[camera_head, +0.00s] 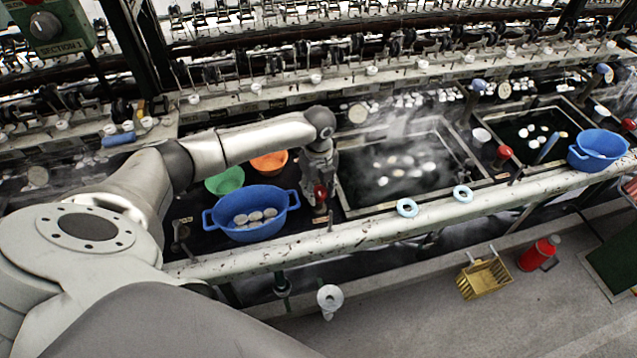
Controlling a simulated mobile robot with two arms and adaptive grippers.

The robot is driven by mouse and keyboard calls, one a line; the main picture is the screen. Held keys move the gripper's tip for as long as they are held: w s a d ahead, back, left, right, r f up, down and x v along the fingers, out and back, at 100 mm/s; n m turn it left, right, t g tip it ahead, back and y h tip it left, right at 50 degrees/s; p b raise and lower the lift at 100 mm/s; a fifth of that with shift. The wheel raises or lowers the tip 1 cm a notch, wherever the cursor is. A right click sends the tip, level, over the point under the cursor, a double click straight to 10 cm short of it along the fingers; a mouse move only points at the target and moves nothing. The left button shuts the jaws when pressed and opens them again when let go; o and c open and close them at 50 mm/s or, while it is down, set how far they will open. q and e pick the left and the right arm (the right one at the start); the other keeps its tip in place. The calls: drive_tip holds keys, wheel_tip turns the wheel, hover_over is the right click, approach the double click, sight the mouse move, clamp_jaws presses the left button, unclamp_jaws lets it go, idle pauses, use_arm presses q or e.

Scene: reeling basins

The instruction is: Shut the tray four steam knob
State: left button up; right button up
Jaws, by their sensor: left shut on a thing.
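A red knob (320,194) stands on a post at the left edge of the steaming basin (385,203), just right of a blue tub. My left gripper (320,182) reaches down over this red knob and is shut on it, hiding part of it. Another red knob (504,153) stands between the two basins, and a third red knob (629,124) is at the far right; both are apart from my gripper. I cannot read which tray number belongs to the held knob. My right gripper is not in view.
The blue tub (228,235) with several cocoons, a green bowl (224,181) and an orange bowl (268,162) sit close left of my gripper. Two pale blue rings (407,208) lie on the front rail (365,231). A yellow crate (485,279) and red canister (538,254) stand on the floor.

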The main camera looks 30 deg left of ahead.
sight(319, 191)
use_arm(q)
drive_tip(key=o, duration=1)
wheel_tip(319, 191, up, 12)
idle(0.3)
